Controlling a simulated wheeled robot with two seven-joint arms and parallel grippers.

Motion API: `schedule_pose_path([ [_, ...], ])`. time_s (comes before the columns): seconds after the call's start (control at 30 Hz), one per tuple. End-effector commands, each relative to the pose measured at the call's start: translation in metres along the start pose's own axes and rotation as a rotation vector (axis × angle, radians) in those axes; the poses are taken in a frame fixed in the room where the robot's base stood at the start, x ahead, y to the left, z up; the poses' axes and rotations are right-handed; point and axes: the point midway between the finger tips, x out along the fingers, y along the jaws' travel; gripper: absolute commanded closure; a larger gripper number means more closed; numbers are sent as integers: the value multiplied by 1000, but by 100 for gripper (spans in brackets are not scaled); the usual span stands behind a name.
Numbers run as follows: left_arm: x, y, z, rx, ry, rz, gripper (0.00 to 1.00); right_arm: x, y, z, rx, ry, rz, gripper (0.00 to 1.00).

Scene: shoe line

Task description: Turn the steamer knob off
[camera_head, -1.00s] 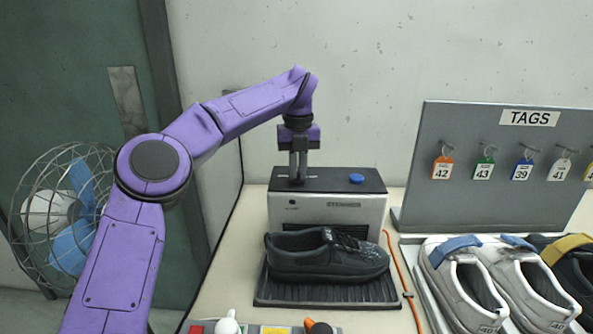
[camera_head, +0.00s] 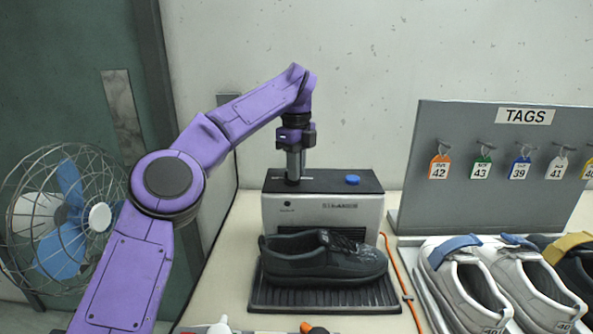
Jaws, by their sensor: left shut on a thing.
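The steamer (camera_head: 322,208) is a white box with a black top, standing on the table at the middle of the head view. A blue round button (camera_head: 352,180) sits on its top at the right. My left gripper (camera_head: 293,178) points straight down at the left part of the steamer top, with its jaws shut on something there. The gripped thing, likely the knob, is hidden by the fingers. A dark shoe (camera_head: 323,258) rests on the black ribbed tray (camera_head: 325,297) in front of the steamer. My right gripper is not in view.
A grey TAGS board (camera_head: 490,170) with numbered tags stands at the right. White shoes (camera_head: 465,285) sit below it. An orange cable (camera_head: 402,280) runs beside the ribbed tray. A caged fan (camera_head: 60,220) stands at the left, behind my left arm.

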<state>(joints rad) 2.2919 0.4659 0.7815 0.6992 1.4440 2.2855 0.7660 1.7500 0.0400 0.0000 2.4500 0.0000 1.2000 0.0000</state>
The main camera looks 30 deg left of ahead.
Motion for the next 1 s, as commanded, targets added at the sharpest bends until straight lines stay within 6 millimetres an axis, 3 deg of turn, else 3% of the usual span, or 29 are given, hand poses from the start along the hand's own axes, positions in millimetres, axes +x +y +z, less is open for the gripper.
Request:
schedule_pose_path([
  [0.73, 4, 0, 2, -83, -3, 7, 100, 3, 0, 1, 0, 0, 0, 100],
  [0.77, 4, 0, 2, -83, -3, 7, 78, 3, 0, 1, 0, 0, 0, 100],
  [0.8, 4, 0, 2, -82, -3, 7, 65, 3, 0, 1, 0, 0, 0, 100],
  [1.0, 2, -1, 0, -79, -2, 4, 62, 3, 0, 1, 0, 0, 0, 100],
])
